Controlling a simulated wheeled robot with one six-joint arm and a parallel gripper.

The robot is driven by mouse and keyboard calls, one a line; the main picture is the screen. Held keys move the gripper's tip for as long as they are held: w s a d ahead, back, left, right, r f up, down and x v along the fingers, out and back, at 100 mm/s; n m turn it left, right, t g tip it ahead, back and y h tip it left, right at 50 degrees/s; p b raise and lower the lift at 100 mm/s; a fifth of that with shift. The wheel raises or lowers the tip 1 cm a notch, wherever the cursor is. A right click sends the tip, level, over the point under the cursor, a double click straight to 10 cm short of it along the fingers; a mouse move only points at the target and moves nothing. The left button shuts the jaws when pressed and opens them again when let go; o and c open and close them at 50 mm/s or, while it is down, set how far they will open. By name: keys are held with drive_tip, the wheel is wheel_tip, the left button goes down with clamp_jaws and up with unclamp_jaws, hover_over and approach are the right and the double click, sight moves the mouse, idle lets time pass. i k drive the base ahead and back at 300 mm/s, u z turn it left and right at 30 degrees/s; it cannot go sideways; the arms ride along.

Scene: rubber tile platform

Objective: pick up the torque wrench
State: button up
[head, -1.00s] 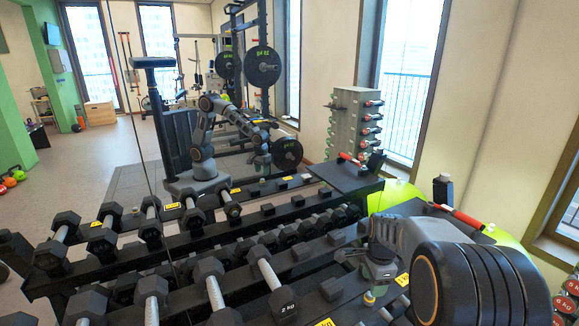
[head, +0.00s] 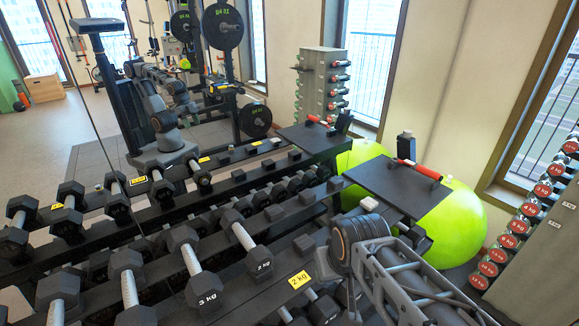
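A slim tool with a red-orange grip and dark ends (head: 415,169), which I take for the torque wrench, lies on the black rubber tile platform (head: 385,187), toward its far right side. Dark parts that seem to be my gripper (head: 413,238) show behind the arm, below the platform's right front edge and apart from the wrench. The fingers are mostly hidden, so their opening does not show.
A large green ball (head: 450,232) bulges out under and beside the platform. A dumbbell rack (head: 245,292) fills the left front. A mirror behind it repeats the rack, my arm and the platform. Another dumbbell stand (head: 550,255) is at the right. Above the platform is free room.

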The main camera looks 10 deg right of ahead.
sight(428, 172)
drive_tip(key=z, duration=1.25)
